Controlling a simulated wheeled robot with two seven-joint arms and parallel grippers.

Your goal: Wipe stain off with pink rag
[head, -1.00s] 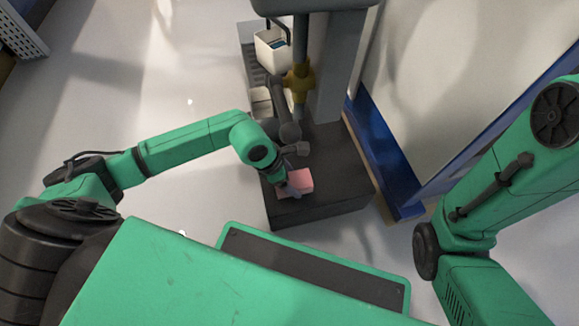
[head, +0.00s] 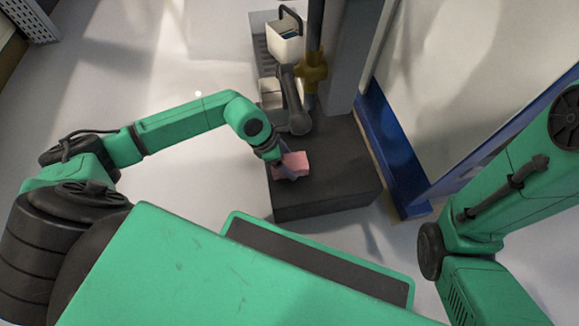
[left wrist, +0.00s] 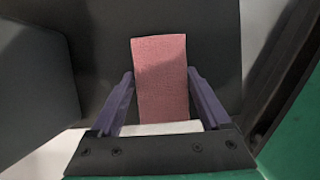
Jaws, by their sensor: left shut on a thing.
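The pink rag (head: 292,165) is a small folded block at the left part of the dark platform's top (head: 340,165). My left gripper (head: 287,171) is shut on it. In the left wrist view the rag (left wrist: 162,75) stands between the two purple fingers of the left gripper (left wrist: 160,88), with dark surface behind it. I cannot tell whether the rag touches the platform. No stain can be made out in these frames. My right arm shows at the right of the head view, but its gripper is out of view.
A grey column (head: 347,60) rises from the back of the platform, with a yellow fitting (head: 312,68) on a pipe beside it. A white container (head: 285,45) stands behind. A blue-framed panel (head: 400,155) borders the right. Floor at the left is clear.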

